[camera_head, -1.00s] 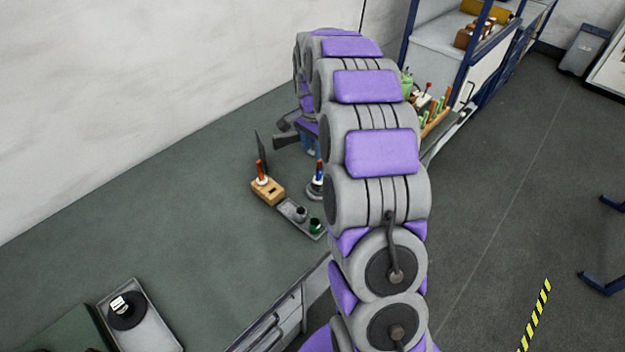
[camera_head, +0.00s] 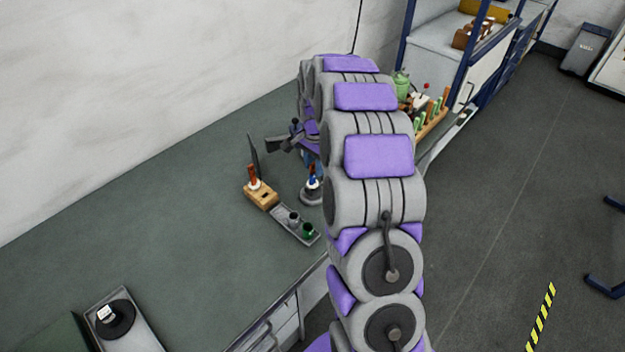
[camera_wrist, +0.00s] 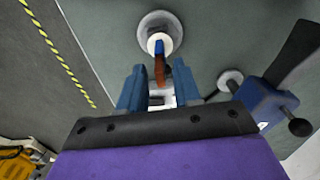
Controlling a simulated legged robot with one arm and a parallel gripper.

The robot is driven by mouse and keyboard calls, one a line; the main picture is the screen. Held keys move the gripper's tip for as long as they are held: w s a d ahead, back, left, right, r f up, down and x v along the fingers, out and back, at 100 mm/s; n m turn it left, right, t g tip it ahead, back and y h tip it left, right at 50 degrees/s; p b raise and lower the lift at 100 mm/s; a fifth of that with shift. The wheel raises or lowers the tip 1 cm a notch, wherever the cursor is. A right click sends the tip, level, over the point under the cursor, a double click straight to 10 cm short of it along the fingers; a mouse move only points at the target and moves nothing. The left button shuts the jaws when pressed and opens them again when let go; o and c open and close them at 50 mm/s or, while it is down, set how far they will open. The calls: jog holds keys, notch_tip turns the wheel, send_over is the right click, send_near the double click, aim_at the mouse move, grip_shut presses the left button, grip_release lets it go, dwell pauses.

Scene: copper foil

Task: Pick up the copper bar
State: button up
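In the wrist view, a copper-brown upright piece (camera_wrist: 159,71), possibly the copper bar, shows with a blue part beside it above a white collar on a round grey base (camera_wrist: 146,22). My gripper (camera_wrist: 160,80) has two blue fingers spread apart on either side of this piece, with space visible between. It looks open; I see no contact. In the head view, the round stand (camera_head: 311,197) with its blue, white and red top is just below my gripper. My gripper (camera_head: 306,160) is partly hidden by my arm. No separate bar is clearly visible.
A thin dark plate (camera_head: 254,155) stands behind. A tool rack (camera_head: 433,124) is beyond my arm.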

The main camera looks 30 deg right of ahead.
jog(key=shift+d, duration=0.35)
jog(key=c, duration=0.3)
jog(key=shift+a, duration=0.7)
grip_shut()
jog(key=shift+a, duration=0.45)
jog(key=shift+d, duration=0.4)
